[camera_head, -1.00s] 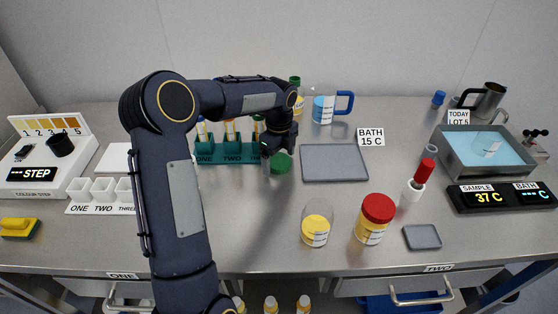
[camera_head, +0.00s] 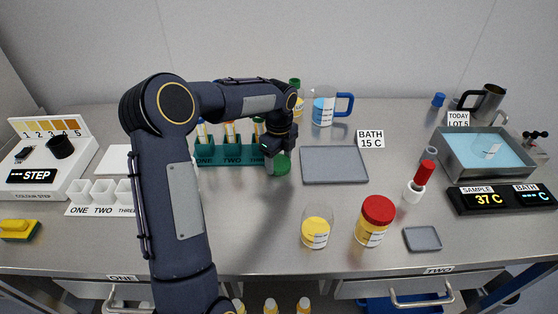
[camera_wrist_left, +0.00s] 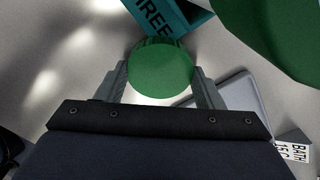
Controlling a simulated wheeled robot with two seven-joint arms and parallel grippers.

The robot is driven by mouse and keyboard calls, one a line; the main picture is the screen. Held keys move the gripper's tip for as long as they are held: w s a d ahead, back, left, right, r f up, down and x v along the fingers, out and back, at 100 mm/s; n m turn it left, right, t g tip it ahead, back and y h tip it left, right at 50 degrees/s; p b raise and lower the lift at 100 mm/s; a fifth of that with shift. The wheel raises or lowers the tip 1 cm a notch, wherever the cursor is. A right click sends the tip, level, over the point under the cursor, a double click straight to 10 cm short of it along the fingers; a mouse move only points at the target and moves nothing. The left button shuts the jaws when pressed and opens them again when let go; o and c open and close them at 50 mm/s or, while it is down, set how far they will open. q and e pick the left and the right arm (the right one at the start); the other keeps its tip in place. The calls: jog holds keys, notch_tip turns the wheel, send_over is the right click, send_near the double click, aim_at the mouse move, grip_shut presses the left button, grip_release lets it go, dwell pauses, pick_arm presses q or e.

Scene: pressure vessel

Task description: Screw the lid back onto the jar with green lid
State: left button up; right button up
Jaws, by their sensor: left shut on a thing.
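My left gripper (camera_head: 279,160) is shut on a green lid (camera_head: 283,164), just right of the tube rack. The left wrist view shows the ridged lid (camera_wrist_left: 160,70) between both fingers (camera_wrist_left: 162,86). I cannot tell whether the lid touches the bench. An open, clear jar (camera_head: 317,232) with yellow contents stands upright near the front of the bench, away from the gripper and to its lower right. Another container with a green cap (camera_head: 295,84) stands at the back, partly hidden by my arm. My right gripper is not in view.
A red-lidded jar (camera_head: 373,220) stands close right of the open jar. A grey tray (camera_head: 335,165) lies right. Bench left of the open jar is clear.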

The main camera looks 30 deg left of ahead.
pick_arm(q)
jog(key=shift+r, duration=0.3)
notch_tip(320, 180, up, 2)
jog(key=shift+r, duration=0.1)
jog(key=s+d+r+b, duration=0.2)
jog(key=s+d+r, duration=0.6)
jog(key=s+r, duration=0.2)
jog(key=shift+s+d+b, duration=0.3)
jog(key=shift+s, duration=0.25)
